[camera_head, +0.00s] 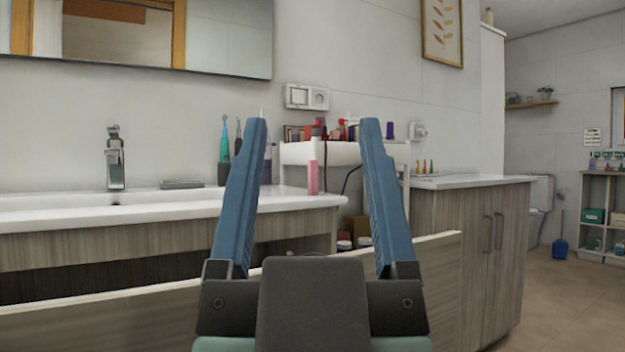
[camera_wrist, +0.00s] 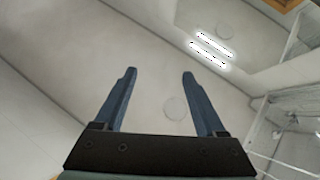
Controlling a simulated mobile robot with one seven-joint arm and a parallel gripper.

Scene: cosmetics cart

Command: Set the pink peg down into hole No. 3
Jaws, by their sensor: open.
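My gripper (camera_head: 313,123) fills the middle of the head view, its two blue fingers pointing up and spread wide apart with nothing between them. It also shows open and empty in the wrist view (camera_wrist: 159,73). A pink upright piece (camera_head: 312,178), which looks like the pink peg, stands at the right end of the white sink counter (camera_head: 150,212). It appears between the fingers in the picture but is well beyond them, not held. No numbered hole can be made out, so I cannot tell where hole No. 3 is. The wrist view shows no peg.
A white cart (camera_head: 340,153) with cosmetics on top stands behind the pink piece, partly hidden by my right finger. A wooden cabinet (camera_head: 475,235) with small coloured cones on its top is to the right. A faucet (camera_head: 115,160) stands left. Floor is open at far right.

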